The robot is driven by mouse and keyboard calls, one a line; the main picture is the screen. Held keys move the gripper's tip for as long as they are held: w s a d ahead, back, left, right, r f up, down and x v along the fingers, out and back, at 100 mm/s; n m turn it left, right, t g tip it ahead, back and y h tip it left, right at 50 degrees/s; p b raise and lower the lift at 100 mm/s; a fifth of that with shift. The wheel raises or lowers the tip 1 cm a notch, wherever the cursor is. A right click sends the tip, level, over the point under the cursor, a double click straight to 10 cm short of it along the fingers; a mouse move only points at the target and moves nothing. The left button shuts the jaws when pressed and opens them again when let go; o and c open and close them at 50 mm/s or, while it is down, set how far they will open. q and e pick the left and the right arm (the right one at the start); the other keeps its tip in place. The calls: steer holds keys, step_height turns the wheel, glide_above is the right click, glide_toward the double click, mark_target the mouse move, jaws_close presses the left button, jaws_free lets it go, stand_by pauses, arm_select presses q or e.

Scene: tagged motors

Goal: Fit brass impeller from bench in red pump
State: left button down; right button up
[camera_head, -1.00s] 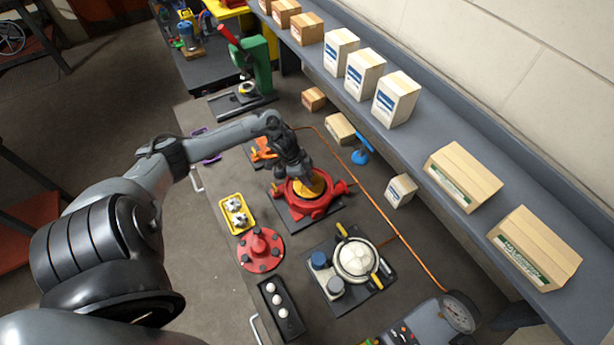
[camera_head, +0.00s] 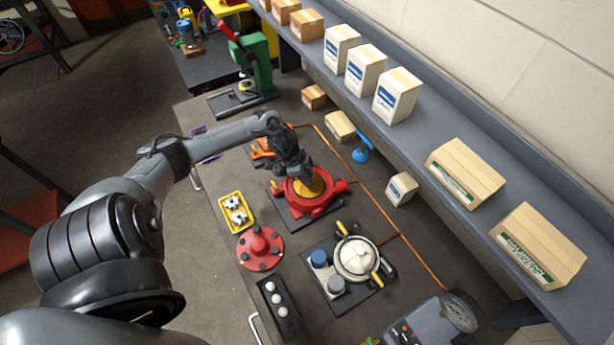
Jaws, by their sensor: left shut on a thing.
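The red pump (camera_head: 325,208) sits on a dark plate in the middle of the bench, its round housing open at the top. The brass impeller (camera_head: 317,188) shows as a golden-yellow disc at the housing's mouth. My left gripper (camera_head: 304,180) is above the pump and shut on the impeller; the arm covers part of it. I cannot tell how deep the impeller sits in the housing. A red flanged cover (camera_head: 260,247) lies on the bench in front of the pump. My right gripper is not in view.
A yellow tray (camera_head: 236,213) with metal parts lies left of the pump. A black strip (camera_head: 279,305) with white balls and a plate with a pale round device (camera_head: 357,259) are nearer. An orange cable and a boxed shelf (camera_head: 409,145) run along the right.

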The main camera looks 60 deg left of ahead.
arm_select(q)
steer(key=shift+f+b, duration=1.4)
steer(key=shift+f, duration=0.7)
steer(key=c, duration=0.9)
jaws_free()
steer(key=shift+o, duration=0.6)
step_height(320, 180, up, 6)
steer(key=p, duration=0.6)
